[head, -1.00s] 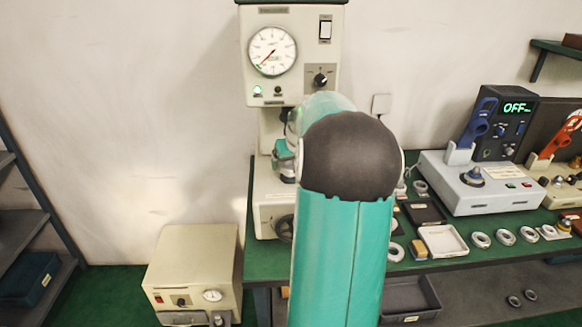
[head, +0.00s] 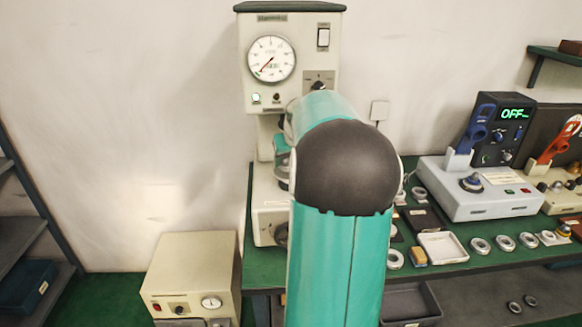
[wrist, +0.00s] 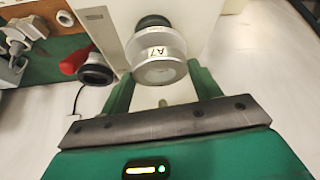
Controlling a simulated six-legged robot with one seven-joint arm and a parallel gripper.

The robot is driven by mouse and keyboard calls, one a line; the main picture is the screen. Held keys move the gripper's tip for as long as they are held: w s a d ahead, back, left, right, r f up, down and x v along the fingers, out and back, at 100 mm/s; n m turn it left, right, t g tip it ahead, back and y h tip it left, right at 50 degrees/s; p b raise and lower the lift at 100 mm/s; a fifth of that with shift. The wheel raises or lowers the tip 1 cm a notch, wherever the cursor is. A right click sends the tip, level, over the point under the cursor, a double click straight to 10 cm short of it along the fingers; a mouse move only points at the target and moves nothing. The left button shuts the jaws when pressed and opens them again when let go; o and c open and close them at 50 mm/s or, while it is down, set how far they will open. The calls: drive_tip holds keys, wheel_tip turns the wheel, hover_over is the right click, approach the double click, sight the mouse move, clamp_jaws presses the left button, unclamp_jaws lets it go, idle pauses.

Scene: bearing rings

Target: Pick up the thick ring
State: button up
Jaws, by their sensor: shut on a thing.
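In the wrist view my gripper (wrist: 162,88) has its two green fingers set wide apart, on either side of a round silver piece marked A7 (wrist: 160,58). The fingers are closed on this piece. It has a pale flat end facing the camera and a dark round part behind it. I cannot tell for sure whether it is the thick ring.
A white tray (head: 442,247) sits on the bench among the rings. A grey device with an OFF display (head: 480,190) stands behind them. A beige box with a gauge (head: 190,275) stands left of the bench. A red-handled item (wrist: 85,65) shows in the wrist view.

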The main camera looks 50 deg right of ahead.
drive_tip(key=s+a+r, duration=0.2)
drive_tip(key=a+r, duration=0.7)
drive_tip(key=a, duration=0.4)
drive_tip(key=shift+s+a+r, duration=0.2)
drive_tip(key=shift+a, duration=0.1)
drive_tip(key=shift+d+f, duration=0.1)
